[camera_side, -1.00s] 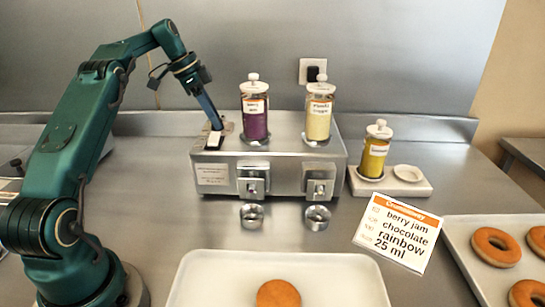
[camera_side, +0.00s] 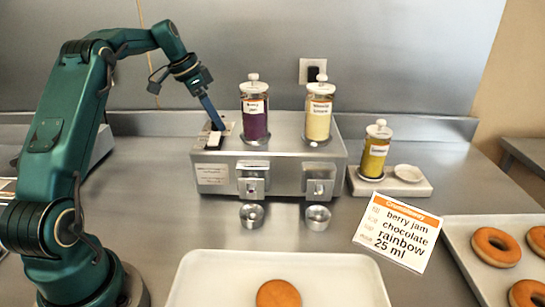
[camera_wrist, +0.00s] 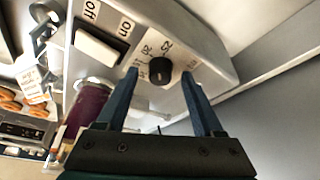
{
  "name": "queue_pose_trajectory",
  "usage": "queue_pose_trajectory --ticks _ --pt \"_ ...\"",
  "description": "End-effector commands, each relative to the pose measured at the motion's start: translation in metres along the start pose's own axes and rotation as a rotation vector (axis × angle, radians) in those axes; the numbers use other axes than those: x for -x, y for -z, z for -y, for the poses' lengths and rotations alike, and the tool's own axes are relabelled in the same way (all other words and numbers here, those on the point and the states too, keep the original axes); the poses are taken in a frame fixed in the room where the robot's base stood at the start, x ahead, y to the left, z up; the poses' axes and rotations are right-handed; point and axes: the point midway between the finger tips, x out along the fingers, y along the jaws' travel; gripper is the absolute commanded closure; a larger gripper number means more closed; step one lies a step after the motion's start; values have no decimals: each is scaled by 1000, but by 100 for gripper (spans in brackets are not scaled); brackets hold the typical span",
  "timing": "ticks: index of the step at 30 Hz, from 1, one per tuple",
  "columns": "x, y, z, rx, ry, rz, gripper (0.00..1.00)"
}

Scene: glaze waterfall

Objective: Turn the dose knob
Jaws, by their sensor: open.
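The dose knob (camera_wrist: 160,70) is a small black round knob on a pale dial plate with printed numbers, on the machine's top panel. In the wrist view it lies between the two blue fingers of my gripper (camera_wrist: 160,82), with a gap on each side. My gripper is open and holds nothing. In the side view my gripper (camera_side: 217,124) points down at the left end of the steel dispenser (camera_side: 215,172), and the knob is hidden there. A white on/off rocker switch (camera_wrist: 98,47) sits beside the knob. The order card (camera_side: 398,238) reads berry jam, chocolate, rainbow, 25 ml.
Two jars, berry jam (camera_side: 254,122) and a pale yellow one (camera_side: 318,120), stand on the dispenser, right of my gripper. A third jar (camera_side: 375,152) stands on a small board at right. A donut tray (camera_side: 200,275) is in front.

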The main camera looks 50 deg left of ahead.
Motion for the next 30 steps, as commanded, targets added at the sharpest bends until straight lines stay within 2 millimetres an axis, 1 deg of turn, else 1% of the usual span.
queue_pose_trajectory --ticks 12,30 --pt "0 1 -4 394 165 -2 31" --pt "-1 4 -5 857 357 -1 31"
